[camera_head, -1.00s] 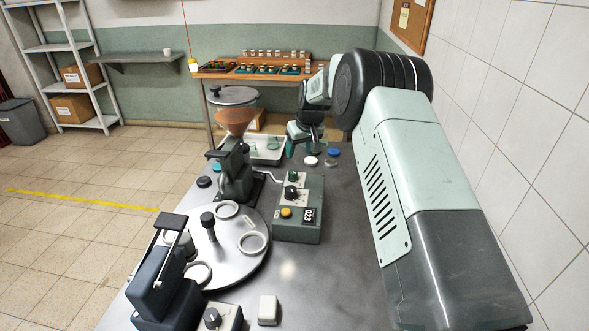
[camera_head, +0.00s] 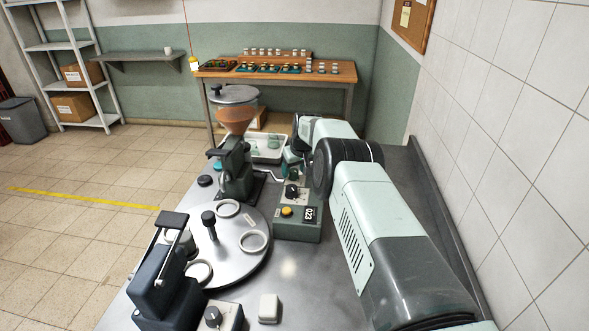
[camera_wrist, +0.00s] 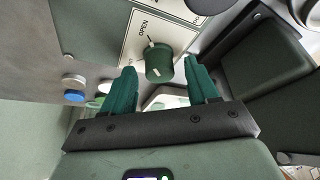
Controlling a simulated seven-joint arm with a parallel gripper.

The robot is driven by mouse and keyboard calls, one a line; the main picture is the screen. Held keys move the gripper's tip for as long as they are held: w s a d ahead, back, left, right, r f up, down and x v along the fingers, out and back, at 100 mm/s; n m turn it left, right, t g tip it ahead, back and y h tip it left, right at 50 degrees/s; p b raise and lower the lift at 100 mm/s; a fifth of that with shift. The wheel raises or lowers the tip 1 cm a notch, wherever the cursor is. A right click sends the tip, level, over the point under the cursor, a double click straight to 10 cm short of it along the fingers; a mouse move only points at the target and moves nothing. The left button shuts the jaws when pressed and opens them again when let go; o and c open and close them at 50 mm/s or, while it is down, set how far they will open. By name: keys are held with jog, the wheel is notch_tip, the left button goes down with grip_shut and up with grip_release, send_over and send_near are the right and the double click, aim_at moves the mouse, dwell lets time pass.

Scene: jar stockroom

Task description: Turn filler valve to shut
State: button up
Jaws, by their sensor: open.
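The filler valve is a green round knob (camera_wrist: 158,62) on a pale panel of the control box (camera_head: 300,230). In the head view my gripper is low at the back of the control box, and the green knob is mostly hidden.
The filler with its copper funnel (camera_head: 236,116) stands left of the control box. A black knob (camera_head: 292,191) and a yellow button (camera_head: 286,211) sit on the box. A turntable (camera_head: 222,270) with white rings is at front left. A white tray (camera_head: 266,148) lies behind.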

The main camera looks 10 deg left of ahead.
jog(key=c, duration=1)
jog(key=shift+n+y, duration=0.3)
jog(key=shift+n, duration=0.4)
jog(key=shift+c, duration=0.2)
jog(key=o, duration=1)
jog(key=shift+o, duration=0.2)
jog(key=shift+r, duration=0.15)
jog(key=v, duration=1)
jog(key=shift+r, duration=0.25)
jog(key=shift+d, duration=0.15)
